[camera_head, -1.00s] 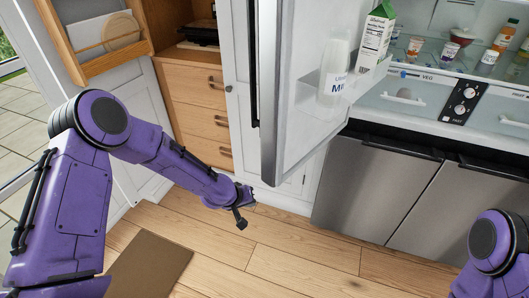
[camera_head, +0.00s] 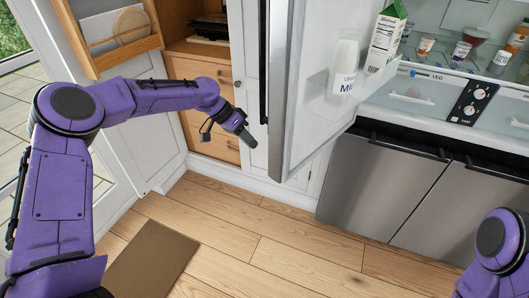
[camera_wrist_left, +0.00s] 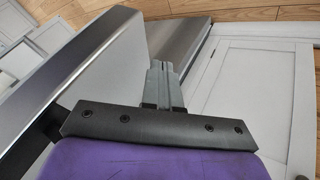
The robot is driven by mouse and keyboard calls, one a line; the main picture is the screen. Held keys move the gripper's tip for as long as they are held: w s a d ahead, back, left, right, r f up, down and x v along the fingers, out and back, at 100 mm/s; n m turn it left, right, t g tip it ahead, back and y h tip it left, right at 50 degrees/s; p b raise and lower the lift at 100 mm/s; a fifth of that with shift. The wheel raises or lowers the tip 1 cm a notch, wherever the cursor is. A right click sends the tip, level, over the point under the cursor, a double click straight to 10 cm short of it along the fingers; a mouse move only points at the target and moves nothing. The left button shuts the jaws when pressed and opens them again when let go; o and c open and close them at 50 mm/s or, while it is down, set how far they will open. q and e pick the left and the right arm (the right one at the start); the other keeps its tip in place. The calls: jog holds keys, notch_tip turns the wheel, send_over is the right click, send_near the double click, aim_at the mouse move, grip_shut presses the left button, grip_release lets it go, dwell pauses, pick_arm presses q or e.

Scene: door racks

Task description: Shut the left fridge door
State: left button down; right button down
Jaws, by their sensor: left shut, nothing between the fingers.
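The left fridge door (camera_head: 308,90) stands open, swung out toward me, with its inner side and shelf facing right. A milk bottle (camera_head: 345,75) and a carton (camera_head: 387,38) stand on its door shelf. My left gripper (camera_head: 247,138) is shut and empty, just left of the door's outer side near its lower part. In the left wrist view my shut fingers (camera_wrist_left: 161,78) point past the door (camera_wrist_left: 72,75); I cannot tell whether they touch it. My right arm shows only at the lower right edge, and its gripper is out of view.
The fridge interior (camera_head: 460,65) holds several jars and bottles on a glass shelf. Steel lower doors (camera_head: 370,185) are shut. Wooden drawers (camera_head: 205,75) and white cabinets stand behind my left arm. A brown mat (camera_head: 152,262) lies on the open wood floor.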

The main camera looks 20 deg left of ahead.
pick_arm(q)
jog(key=s+d+f+p, duration=0.1)
jog(key=d+f, duration=0.1)
jog(key=d, duration=0.3)
jog(key=shift+d+f, duration=0.3)
jog(key=shift+f, duration=0.05)
jog(key=shift+s+d, duration=0.1)
jog(key=shift+s, duration=0.05)
